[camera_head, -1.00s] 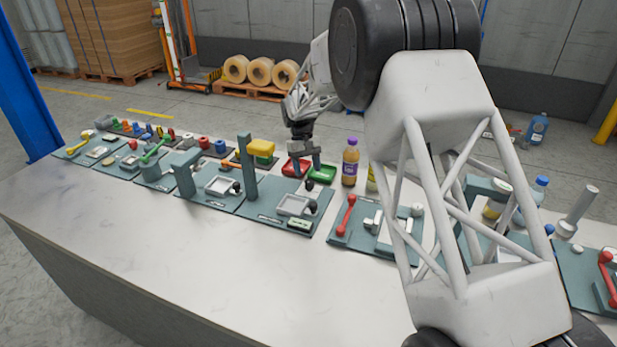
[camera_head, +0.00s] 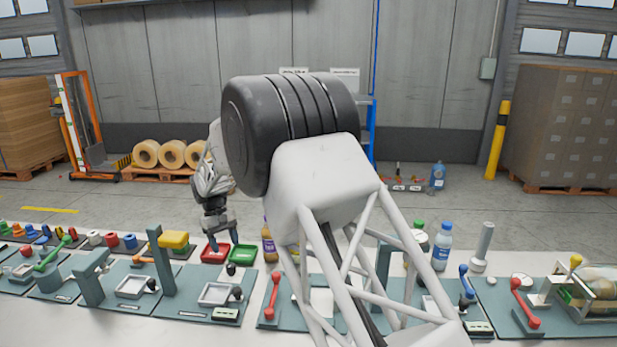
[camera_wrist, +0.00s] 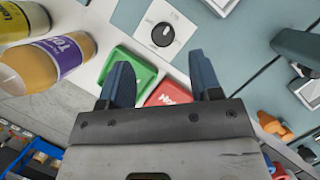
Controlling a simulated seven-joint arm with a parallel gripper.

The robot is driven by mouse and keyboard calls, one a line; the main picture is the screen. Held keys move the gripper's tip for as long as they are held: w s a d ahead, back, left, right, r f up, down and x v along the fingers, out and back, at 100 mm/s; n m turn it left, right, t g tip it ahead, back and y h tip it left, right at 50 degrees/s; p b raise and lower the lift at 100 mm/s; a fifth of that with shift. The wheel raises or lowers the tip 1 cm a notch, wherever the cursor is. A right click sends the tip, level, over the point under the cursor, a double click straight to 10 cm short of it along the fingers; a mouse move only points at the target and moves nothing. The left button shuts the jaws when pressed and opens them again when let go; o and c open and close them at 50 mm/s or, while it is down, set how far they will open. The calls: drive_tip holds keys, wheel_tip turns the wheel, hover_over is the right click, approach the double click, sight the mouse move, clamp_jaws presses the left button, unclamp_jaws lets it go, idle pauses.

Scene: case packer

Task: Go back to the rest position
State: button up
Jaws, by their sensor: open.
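My gripper (camera_head: 220,242) hangs over the back edge of the bench, fingers pointing down, by the red tray (camera_head: 214,254) and the green tray (camera_head: 242,255). In the wrist view my gripper (camera_wrist: 163,85) has its two dark fingers apart with nothing held between them. Beyond the fingers lie the green tray (camera_wrist: 122,67) and the red tray (camera_wrist: 168,93). A black knob on a white plate (camera_wrist: 162,35) shows further up. My own arm hides part of the bench in the head view.
A bottle with a purple label (camera_wrist: 62,55) stands close to the gripper's left in the wrist view. A blue-capped bottle (camera_head: 441,247) and a grey post (camera_head: 484,243) stand further right. Teal stations with levers, such as a red one (camera_head: 273,296), fill the bench.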

drive_tip(key=s+d+r+m+t+y, duration=0.1)
drive_tip(key=s+d+r, duration=0.45)
drive_tip(key=d, duration=0.55)
drive_tip(key=s+d+r+m+y, duration=0.15)
drive_tip(key=s+d+r, duration=0.25)
drive_tip(key=d+r, duration=0.45)
drive_tip(key=s+d+r+m+t, duration=0.15)
drive_tip(key=s+d+r, duration=0.35)
drive_tip(key=d, duration=0.7)
drive_tip(key=s+d+r+m+t, duration=0.2)
drive_tip(key=s+d+m, duration=0.1)
drive_tip(key=s+d, duration=1.1)
drive_tip(key=s+d+f+m, duration=0.1)
drive_tip(key=s+d+f, duration=0.1)
drive_tip(key=s, duration=0.6)
drive_tip(key=s+d+f+m+t, duration=0.1)
drive_tip(key=s+d, duration=0.3)
drive_tip(key=s, duration=0.5)
drive_tip(key=shift+s+f, duration=0.15)
drive_tip(key=shift+f, duration=0.45)
